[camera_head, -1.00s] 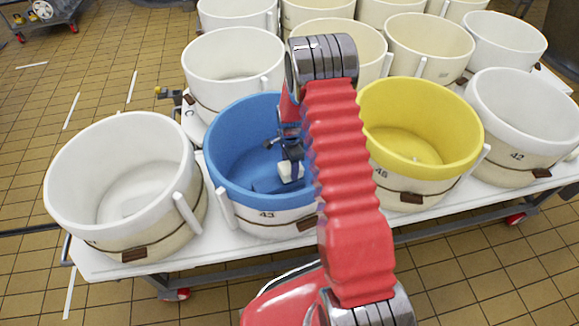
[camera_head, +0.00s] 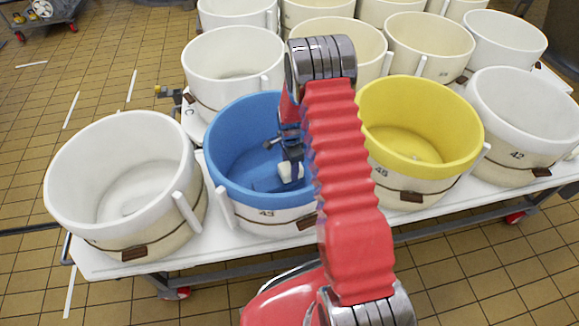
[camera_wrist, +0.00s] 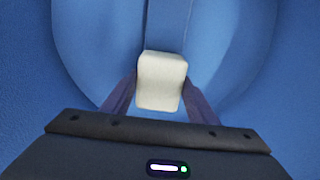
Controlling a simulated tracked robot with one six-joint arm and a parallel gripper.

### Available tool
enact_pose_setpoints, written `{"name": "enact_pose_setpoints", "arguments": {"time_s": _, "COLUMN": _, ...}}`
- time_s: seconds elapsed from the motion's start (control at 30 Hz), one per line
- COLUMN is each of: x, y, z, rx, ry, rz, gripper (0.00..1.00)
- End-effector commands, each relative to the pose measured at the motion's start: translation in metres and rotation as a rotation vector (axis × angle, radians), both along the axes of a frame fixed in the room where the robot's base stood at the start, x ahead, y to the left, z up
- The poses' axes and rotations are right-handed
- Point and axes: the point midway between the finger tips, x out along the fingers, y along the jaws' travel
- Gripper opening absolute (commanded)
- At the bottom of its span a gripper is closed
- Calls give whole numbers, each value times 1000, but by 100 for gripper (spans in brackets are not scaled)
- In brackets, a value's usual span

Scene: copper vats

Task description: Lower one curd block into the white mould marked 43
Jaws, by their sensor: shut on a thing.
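The mould marked 43 (camera_head: 265,217) stands in the front row; its outside is white below, and its rim and inside are blue. My gripper (camera_head: 290,170) is down inside this mould, shut on a pale curd block (camera_head: 285,172). In the wrist view the curd block (camera_wrist: 161,80) sits between the two fingers of my gripper (camera_wrist: 160,92), with blue mould wall and floor around it. I cannot tell whether the block touches the floor. My arm hides the right part of the mould.
A white mould (camera_head: 120,185) stands to the left and a yellow-rimmed mould marked 45 (camera_head: 415,130) to the right. A white mould marked 42 (camera_head: 525,125) is further right. More white moulds stand behind. All are on a white wheeled table (camera_head: 100,262).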

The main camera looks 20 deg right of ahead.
Motion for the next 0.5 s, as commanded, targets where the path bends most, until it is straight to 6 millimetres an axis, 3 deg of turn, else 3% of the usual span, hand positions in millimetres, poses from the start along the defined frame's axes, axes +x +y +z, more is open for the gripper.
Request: {"name": "enact_pose_setpoints", "arguments": {"time_s": 0.5, "x": 1, "y": 0, "z": -5, "rx": 0, "ry": -1, "rz": 0, "gripper": 20}}
